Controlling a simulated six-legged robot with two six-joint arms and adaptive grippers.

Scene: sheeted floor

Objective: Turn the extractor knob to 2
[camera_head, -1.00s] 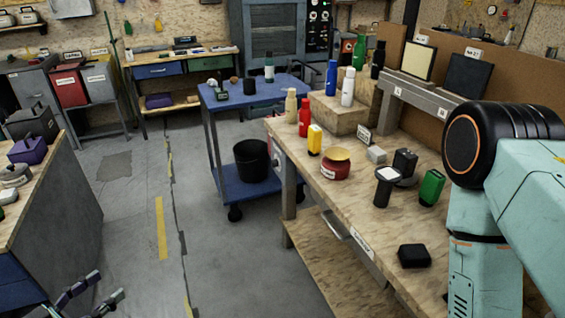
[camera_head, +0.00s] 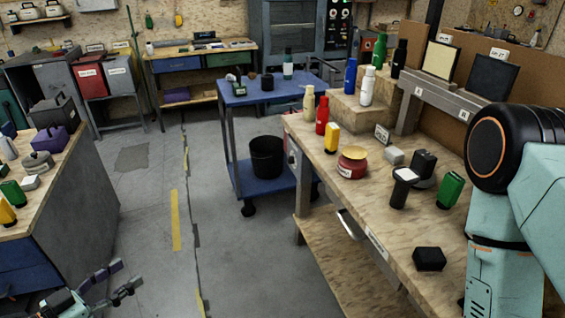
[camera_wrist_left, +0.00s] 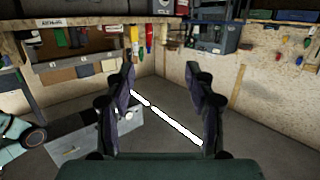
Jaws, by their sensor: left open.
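I cannot make out a knob marked as the extractor's in any view. A dark control panel (camera_head: 339,25) with small red and pale round controls stands at the back, beside the blue-grey cabinet (camera_head: 294,40). Its markings are too small to read. My left gripper (camera_head: 125,276) is low at the bottom left of the head view, far from that panel. In the left wrist view its two dark fingers (camera_wrist_left: 162,75) stand wide apart with nothing between them. My right arm shows at the right edge, but its gripper is out of view.
A blue cart (camera_head: 262,95) with a black bin (camera_head: 267,157) stands ahead. A wooden workbench (camera_head: 350,215) with bottles and small items runs along the right. Another bench (camera_head: 70,205) stands at the left. Grey floor (camera_head: 150,215) with a yellow stripe lies clear between them.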

